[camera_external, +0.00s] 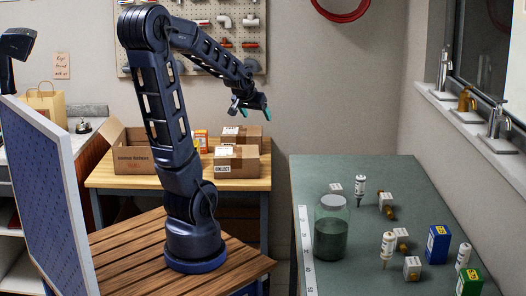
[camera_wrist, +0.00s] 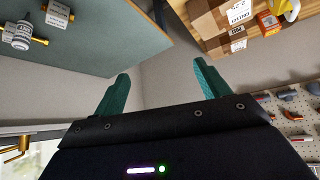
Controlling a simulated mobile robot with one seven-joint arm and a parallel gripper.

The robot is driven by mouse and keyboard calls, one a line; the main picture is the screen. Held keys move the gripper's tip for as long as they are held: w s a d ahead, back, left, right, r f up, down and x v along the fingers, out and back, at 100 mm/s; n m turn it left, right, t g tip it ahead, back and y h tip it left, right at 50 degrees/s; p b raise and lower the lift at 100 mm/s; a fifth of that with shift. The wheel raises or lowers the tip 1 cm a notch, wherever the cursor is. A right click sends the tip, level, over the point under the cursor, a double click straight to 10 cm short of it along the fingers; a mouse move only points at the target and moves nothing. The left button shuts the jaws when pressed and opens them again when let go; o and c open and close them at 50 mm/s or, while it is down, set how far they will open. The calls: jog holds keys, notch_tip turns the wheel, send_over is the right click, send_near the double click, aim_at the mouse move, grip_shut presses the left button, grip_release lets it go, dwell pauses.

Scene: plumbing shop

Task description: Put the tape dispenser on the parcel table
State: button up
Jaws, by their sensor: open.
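The parcel table (camera_external: 110,183) is the wooden table at the back, with cardboard boxes on it. Its wooden top also shows at the upper right of the wrist view (camera_wrist: 262,47). I cannot make out a tape dispenser for certain in either view. A small orange item (camera_external: 201,140) stands among the boxes; it shows in the wrist view (camera_wrist: 268,22) beside a yellow and white object (camera_wrist: 288,8) cut by the frame edge. My gripper (camera_external: 250,108) is open and empty, raised in the air above the boxes in the external view. Its teal fingers (camera_wrist: 160,76) are spread apart.
Cardboard boxes (camera_external: 237,161) and an open carton (camera_external: 137,160) occupy much of the parcel table. A green-grey table (camera_external: 340,270) at right carries a lidded jar (camera_external: 331,228), tubes and small boxes. Taps line the windowsill (camera_external: 470,120). A blue panel (camera_external: 52,190) stands at left.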

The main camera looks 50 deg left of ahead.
jog(key=s+d+r+m+g+h, duration=0.2)
jog(key=s+d+r+m, duration=0.1)
jog(key=s+d, duration=1.2)
jog(key=shift+s+d+r+m+g, duration=0.15)
jog(key=shift+s+r+m+g, duration=0.25)
jog(key=shift+s, duration=0.8)
